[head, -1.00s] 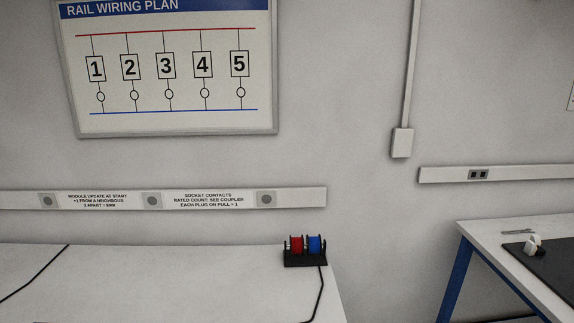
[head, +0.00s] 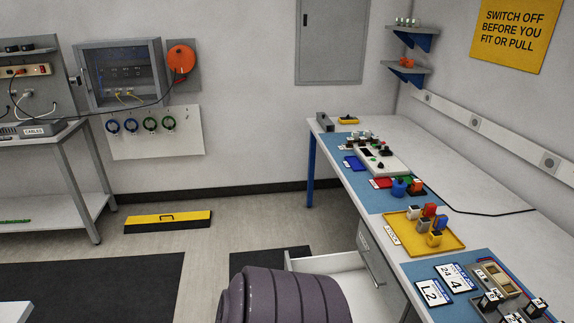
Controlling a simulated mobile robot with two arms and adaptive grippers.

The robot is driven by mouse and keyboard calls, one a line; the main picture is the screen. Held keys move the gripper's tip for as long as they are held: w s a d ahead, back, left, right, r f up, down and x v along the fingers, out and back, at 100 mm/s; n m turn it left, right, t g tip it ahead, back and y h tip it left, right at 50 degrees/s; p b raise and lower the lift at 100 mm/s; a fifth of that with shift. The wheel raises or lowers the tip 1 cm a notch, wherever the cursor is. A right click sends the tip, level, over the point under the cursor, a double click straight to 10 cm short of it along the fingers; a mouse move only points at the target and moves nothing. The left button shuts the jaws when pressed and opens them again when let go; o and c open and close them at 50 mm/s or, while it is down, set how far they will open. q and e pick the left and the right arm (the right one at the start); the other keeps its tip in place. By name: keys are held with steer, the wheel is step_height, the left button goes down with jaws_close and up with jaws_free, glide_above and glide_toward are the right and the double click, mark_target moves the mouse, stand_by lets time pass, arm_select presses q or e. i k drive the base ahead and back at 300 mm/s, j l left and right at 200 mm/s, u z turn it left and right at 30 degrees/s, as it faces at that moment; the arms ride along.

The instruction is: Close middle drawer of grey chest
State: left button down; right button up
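The grey chest (head: 374,262) stands under the workbench on the right. Its upper front shows a small label and a handle. Below that front a pale drawer (head: 330,262) sticks out to the left, open. Its near part and front are mostly hidden behind a dark ribbed link of my arm at the bottom of the picture. The lower part of the chest is out of view, so I cannot tell for certain which drawer is open. Neither of my grippers is in view.
The right workbench (head: 403,128) carries a yellow tray (head: 452,246) and several modules. A table (head: 75,151) stands at left.

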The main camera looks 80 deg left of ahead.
mark_target(367, 303)
steer(key=u, duration=2.6)
steer(key=i+j, duration=0.05)
steer(key=j, duration=0.05)
